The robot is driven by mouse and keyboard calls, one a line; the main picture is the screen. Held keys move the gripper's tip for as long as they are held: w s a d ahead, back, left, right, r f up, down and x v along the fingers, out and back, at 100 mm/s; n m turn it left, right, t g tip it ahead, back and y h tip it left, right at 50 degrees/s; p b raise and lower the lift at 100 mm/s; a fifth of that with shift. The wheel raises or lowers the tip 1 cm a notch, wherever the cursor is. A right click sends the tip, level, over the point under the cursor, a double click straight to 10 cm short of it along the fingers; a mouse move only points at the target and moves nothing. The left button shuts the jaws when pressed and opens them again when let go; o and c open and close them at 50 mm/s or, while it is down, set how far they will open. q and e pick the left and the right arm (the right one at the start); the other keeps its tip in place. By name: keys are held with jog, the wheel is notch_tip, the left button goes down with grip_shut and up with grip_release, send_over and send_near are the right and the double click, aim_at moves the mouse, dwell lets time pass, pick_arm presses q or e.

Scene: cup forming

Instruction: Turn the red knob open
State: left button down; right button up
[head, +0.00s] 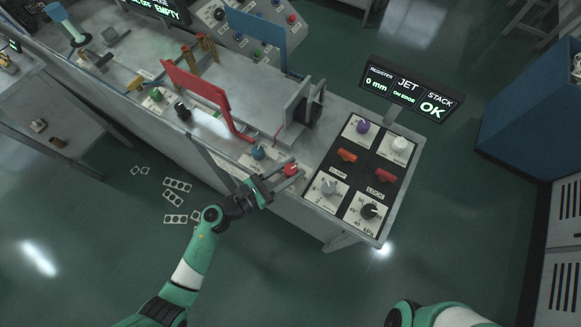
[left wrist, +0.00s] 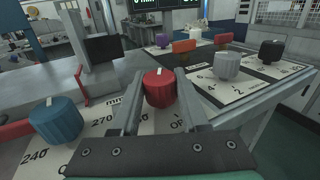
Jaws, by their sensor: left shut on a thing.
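The red knob (head: 291,170) sits near the front edge of the machine table, on a white dial plate. In the left wrist view the red knob (left wrist: 159,88) stands between the two fingers, with a pale pointer mark on top. My left gripper (head: 284,174) reaches it from the front left and is shut on it. Its fingers also show in the left wrist view (left wrist: 160,104), one on each side of the knob. Part of the dial plate is hidden by the fingers. My right gripper is not in view; only part of my right arm shows at the bottom.
A blue knob (head: 259,152) is just left of the red one. A black panel (head: 335,165) at right holds purple, white, grey and black knobs and two orange-red levers (head: 347,156). A display (head: 412,90) stands behind it. A red guard (head: 197,90) rises at left.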

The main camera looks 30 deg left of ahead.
pick_arm(q)
jog(key=shift+m+g+h+b, duration=0.6)
jog(key=shift+m+g+h, duration=0.4)
jog(key=shift+h, duration=0.5)
jog(key=shift+c, duration=2.1)
grip_release()
jog(key=v, duration=1.1)
jog(key=shift+s+a, duration=0.2)
